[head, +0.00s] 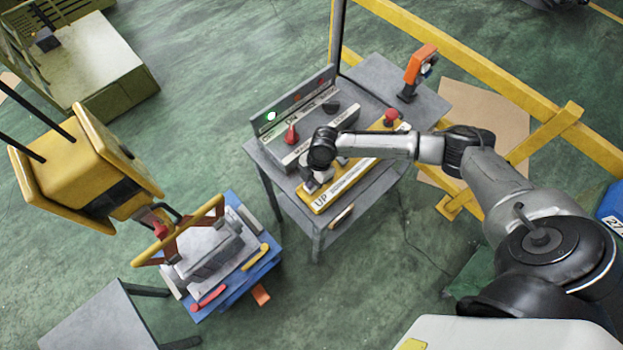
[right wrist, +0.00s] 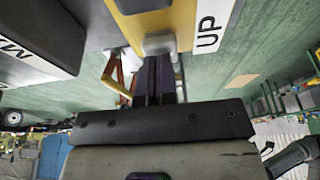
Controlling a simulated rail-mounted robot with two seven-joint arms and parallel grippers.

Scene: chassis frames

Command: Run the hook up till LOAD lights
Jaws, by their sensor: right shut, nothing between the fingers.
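The yellow hoist block (head: 80,170) hangs at the left on dark lines. Its red hook (head: 158,228) is at the yellow lifting beam (head: 182,232), above a grey machine part (head: 205,250). Whether the slings are taut is unclear. The lamp panel (head: 293,102) has a bright green lamp (head: 271,116) at its left end; other lamps look dull red, and their labels are unreadable. My right gripper (head: 318,180) is shut and empty, at the UP end of the yellow control box (head: 345,182). In the right wrist view its fingertips (right wrist: 157,62) meet or nearly meet a grey button (right wrist: 160,43).
The control table (head: 273,175) also bears a red selector knob (head: 291,134), a red mushroom button (head: 391,117) and an orange device (head: 420,65). The part rests on a blue stand (head: 263,268). A yellow railing (head: 480,68) runs behind. Green floor lies between stand and table.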

